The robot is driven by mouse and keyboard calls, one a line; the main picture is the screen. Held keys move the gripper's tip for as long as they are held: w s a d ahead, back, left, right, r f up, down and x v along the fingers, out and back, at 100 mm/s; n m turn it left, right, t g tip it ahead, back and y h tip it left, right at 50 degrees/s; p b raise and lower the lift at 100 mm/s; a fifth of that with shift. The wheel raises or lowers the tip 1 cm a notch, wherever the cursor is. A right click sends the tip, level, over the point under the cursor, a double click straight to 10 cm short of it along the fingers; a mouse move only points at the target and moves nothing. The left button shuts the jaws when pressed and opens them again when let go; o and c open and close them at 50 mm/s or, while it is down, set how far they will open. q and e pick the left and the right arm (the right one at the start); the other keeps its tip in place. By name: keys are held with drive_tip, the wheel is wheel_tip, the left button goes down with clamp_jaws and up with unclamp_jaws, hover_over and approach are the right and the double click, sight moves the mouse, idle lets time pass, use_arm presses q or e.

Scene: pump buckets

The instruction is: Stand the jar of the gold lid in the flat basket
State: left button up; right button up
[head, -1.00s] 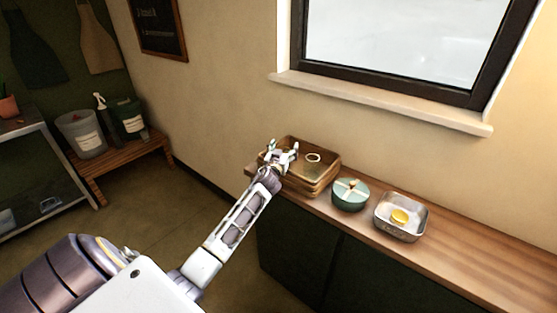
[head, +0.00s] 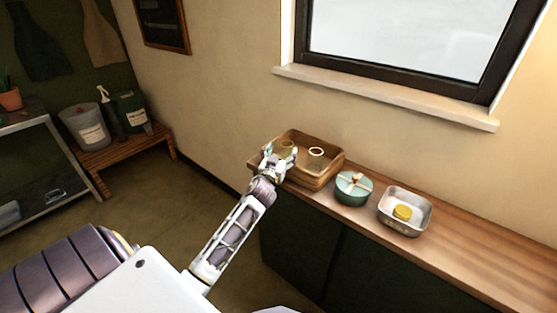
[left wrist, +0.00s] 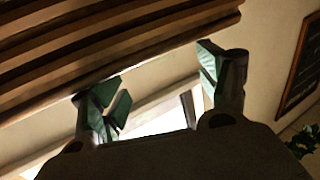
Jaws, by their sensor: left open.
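The gold lid (head: 403,213) lies in a metal tin at the right of the counter. The flat basket (head: 325,178) is brown and stands at the counter's left end. A clear jar with a pale rim (head: 316,153) stands in it. A second, yellowish glass jar (head: 288,146) shows at the basket's back left, partly hidden behind my left gripper. I cannot tell which jar belongs to the gold lid. My left gripper (head: 279,157) is open at the basket's left side. Its spread fingers also show empty in the left wrist view (left wrist: 162,100). My right gripper is not in view.
A round green container (head: 353,190) with a knobbed top stands between the basket and the metal tin (head: 405,231). The counter (head: 470,256) is bare to the right. A window sill (head: 390,98) juts out above. Buckets (head: 84,128) stand on a low bench at left.

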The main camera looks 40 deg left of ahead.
use_arm(q)
drive_tip(key=shift+v, duration=1.8)
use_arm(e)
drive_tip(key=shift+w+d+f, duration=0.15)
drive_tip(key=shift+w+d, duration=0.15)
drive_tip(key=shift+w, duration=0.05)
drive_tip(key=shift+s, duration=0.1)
